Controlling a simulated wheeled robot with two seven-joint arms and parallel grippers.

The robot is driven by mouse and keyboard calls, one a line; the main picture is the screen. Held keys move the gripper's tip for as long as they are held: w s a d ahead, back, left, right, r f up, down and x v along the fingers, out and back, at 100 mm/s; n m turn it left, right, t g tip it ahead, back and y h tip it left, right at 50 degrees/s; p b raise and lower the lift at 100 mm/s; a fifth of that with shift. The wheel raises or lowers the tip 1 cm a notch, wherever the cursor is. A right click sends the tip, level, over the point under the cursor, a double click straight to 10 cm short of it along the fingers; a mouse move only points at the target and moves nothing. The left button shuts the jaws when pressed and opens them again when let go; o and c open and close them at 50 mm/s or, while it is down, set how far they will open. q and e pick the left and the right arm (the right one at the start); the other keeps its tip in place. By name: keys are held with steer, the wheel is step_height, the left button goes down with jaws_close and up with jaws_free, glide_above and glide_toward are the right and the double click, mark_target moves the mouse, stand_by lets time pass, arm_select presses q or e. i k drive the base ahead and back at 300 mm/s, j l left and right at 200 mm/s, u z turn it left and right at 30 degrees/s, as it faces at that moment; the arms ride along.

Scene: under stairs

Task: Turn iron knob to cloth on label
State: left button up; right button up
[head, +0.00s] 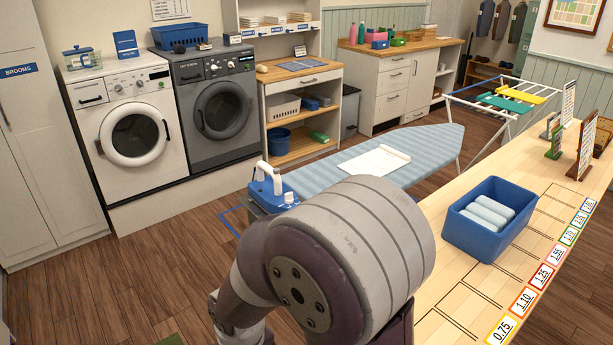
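The iron (268,187), blue with a white handle, stands at the near left end of the ironing board (330,178). Its lower part is partly hidden behind my arm. Its knob and any setting label are too small to make out. A folded white cloth (375,161) lies on the blue striped board cover. A large link of my arm fills the lower middle of the head view, in front of the board. No fingertips of either gripper can be made out.
A wooden counter with price cards (543,274) runs along the right. It holds a blue bin (468,232) of rolled towels. A white washer (130,135) and a grey machine (222,118) stand at the back left. A drying rack (480,103) stands behind the counter. The left floor is mostly clear.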

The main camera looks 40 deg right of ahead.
mark_target(289, 197)
steer(key=i+z, duration=0.25)
steer(key=i, duration=0.2)
steer(key=i+j+z, duration=0.2)
steer(key=i, duration=0.2)
steer(key=i+z, duration=0.25)
steer(key=i, duration=0.2)
